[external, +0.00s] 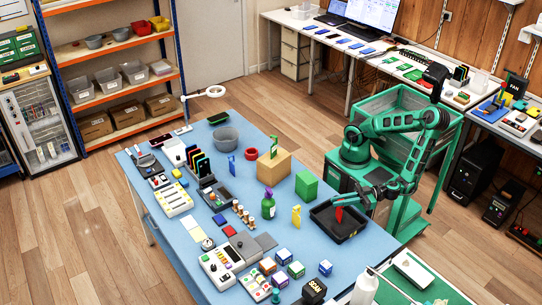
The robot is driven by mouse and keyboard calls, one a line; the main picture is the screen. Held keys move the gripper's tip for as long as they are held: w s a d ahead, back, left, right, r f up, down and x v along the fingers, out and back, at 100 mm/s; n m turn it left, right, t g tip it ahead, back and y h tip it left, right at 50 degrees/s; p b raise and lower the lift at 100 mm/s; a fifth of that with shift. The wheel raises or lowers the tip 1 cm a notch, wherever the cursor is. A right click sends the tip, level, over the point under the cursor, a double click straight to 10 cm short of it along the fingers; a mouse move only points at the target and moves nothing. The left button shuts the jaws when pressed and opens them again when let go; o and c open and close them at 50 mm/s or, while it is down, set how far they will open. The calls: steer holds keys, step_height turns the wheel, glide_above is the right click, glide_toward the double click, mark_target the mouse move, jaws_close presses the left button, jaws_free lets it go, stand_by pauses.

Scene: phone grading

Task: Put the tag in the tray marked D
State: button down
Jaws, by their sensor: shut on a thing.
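A red tag (338,214) shows at the tip of my gripper (345,205). My gripper is shut on it, over the black tray (318,222) near the right edge of the blue table. The tag appears inside the tray's outline; I cannot tell whether it touches the tray floor. No letter can be read on the tray from here. The fingertips are small and partly hidden by the wrist.
The blue table (245,272) is crowded at its left and front. A cardboard box (274,168) and a grey bowl (226,137) stand further back.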

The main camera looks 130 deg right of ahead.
steer(key=shift+f, duration=0.9)
steer(key=c, duration=1.8)
jaws_free()
steer(key=shift+o, duration=0.2)
steer(key=v, duration=0.7)
steer(key=shift+s, duration=0.25)
steer(key=shift+a, duration=0.1)
